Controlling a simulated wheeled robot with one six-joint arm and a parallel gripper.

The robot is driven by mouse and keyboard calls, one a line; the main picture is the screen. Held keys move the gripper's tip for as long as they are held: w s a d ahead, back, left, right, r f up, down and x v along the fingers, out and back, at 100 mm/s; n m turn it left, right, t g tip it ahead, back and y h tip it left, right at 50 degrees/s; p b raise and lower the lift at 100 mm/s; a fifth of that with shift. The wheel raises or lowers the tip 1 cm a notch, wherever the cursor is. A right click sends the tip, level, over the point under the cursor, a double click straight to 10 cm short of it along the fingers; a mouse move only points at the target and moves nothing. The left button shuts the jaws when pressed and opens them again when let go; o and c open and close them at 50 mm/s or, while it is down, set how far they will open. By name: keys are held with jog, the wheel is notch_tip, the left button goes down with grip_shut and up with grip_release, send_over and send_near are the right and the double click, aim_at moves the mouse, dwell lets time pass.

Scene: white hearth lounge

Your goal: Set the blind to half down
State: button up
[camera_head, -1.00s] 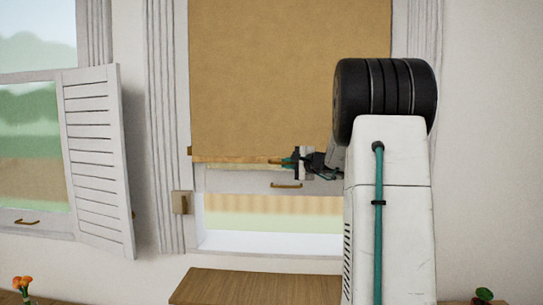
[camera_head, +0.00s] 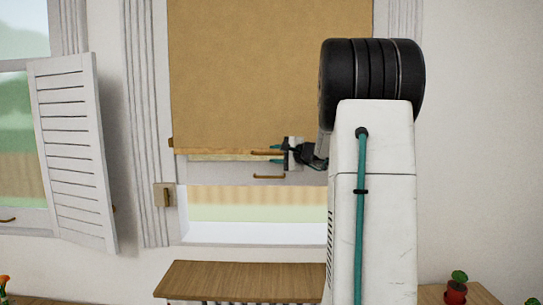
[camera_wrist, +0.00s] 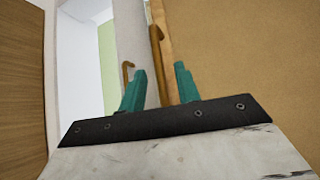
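The tan blind (camera_head: 265,75) hangs over the upper part of the right window; its top is out of view. Its bottom edge hangs just above the white cross rail (camera_head: 215,172), with glass visible below. A brass pull handle (camera_head: 262,153) is at the blind's bottom edge; it shows in the wrist view (camera_wrist: 157,45) too. My gripper (camera_head: 274,154) is at this handle. In the wrist view its teal fingers (camera_wrist: 160,72) are open, one on each side of the handle, with gaps visible.
A second brass handle (camera_head: 268,177) sits on the cross rail just below. A wooden surface (camera_head: 245,278) stands below the window. A louvred shutter (camera_head: 72,150) stands open at left. A potted plant (camera_head: 457,290) is at lower right.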

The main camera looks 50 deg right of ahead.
jog(key=s, duration=0.4)
jog(key=shift+s+a+r, duration=0.2)
jog(key=shift+s+r, duration=0.1)
jog(key=shift+s, duration=0.05)
jog(key=s+a+f+n+g+y, duration=0.2)
jog(key=a+f+n+g, duration=0.15)
jog(key=a, duration=0.55)
jog(key=s+a+f+n+g+y, duration=0.2)
jog(key=s+a+f+g, duration=0.15)
jog(key=a, duration=0.45)
jog(key=s+a+f+n+g+y, duration=0.25)
jog(key=a+f, duration=0.25)
jog(key=a, duration=0.4)
jog(key=s+a+f+n+g+h, duration=0.3)
jog(key=s+a+n+g+h, duration=0.2)
jog(key=s+a+n, duration=0.7)
jog(key=s+a, duration=0.6)
jog(key=a, duration=0.1)
jog(key=shift+s+f+n, duration=0.15)
jog(key=shift+s+n, duration=0.15)
jog(key=shift+s, duration=0.05)
